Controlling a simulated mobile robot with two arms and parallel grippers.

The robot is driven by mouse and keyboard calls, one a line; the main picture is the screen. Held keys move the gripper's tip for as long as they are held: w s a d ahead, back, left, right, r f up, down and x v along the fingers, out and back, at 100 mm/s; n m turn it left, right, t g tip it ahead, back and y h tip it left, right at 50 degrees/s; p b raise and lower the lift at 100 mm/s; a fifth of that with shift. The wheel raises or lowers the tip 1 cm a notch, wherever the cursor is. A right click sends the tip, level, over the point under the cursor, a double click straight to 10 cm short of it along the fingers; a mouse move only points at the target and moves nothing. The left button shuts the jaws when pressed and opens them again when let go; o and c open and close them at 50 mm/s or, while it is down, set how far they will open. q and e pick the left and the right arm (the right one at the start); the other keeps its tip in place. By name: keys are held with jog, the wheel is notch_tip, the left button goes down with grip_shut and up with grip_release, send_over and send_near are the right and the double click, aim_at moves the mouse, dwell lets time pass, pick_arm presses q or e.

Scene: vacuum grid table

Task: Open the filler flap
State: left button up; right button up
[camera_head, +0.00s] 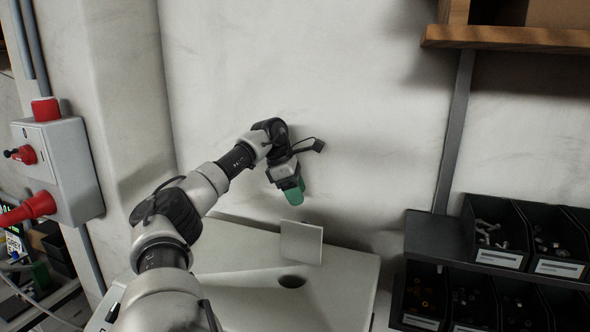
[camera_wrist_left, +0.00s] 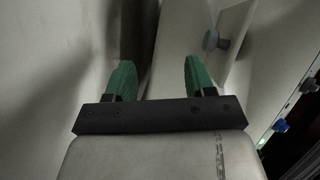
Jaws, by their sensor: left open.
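The filler flap (camera_head: 301,242) is a pale square plate on top of a light grey machine (camera_head: 235,245). It stands raised, steeply tilted, behind a dark round filler hole (camera_head: 292,282), which is uncovered. In the left wrist view the gripper (camera_wrist_left: 160,80) is open and empty, with the flap beyond the right finger. My right gripper is not in view.
A pale wall (camera_head: 350,120) is close behind my left gripper. A grey box with red plugs (camera_head: 62,165) is on the left. Black bins (camera_head: 495,232) of small parts stand at right, below a wooden shelf (camera_head: 505,38). The machine top is otherwise bare.

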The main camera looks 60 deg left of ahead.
pick_arm(q)
jog(key=shift+w+a+r, duration=0.3)
jog(key=shift+a+r, duration=0.15)
jog(key=shift+a, duration=0.15)
jog(key=shift+w+a+r, duration=0.3)
jog(key=shift+a+r, duration=0.1)
jog(key=shift+a, duration=0.2)
jog(key=shift+w+a+r, duration=0.3)
jog(key=shift+a+r, duration=0.15)
jog(key=shift+a, duration=0.15)
jog(key=v, duration=1)
jog(key=shift+s+r, duration=0.2)
jog(key=shift+r, duration=0.15)
jog(key=shift+a+f, duration=0.15)
